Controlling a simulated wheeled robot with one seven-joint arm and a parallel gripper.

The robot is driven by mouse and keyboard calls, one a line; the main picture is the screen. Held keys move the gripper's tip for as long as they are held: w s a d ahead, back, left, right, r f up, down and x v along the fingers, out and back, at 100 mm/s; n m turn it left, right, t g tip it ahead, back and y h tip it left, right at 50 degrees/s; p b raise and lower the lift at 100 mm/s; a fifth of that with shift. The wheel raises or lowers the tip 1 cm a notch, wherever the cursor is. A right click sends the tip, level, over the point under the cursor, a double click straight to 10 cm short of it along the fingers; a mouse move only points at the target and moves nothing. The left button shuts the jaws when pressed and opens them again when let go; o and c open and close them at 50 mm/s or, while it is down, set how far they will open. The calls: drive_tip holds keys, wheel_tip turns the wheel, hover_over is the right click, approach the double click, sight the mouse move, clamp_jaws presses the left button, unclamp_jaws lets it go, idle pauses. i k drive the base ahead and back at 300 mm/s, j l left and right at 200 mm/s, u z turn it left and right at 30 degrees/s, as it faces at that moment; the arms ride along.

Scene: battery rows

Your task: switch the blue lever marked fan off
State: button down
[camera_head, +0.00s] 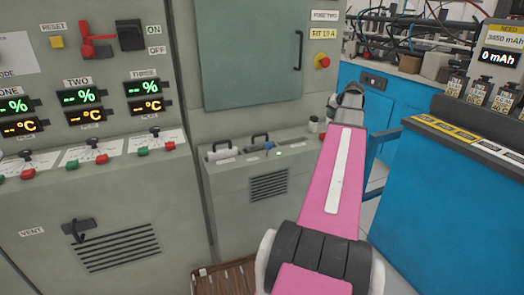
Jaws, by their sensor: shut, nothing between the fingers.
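My gripper (347,91) is at the far end of my pink arm, to the right of and above the console in the picture. It is shut and empty, apart from the lever.
A red button (322,62) is on the wall at right. A blue workbench (430,190) fills the right side; a wooden crate (226,280) lies below.

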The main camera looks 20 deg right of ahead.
sight(269, 146)
drive_tip(key=k+j+z, duration=0.15)
drive_tip(key=j, duration=0.7)
drive_tip(key=k+j+u, duration=0.15)
drive_tip(key=k+j, duration=0.35)
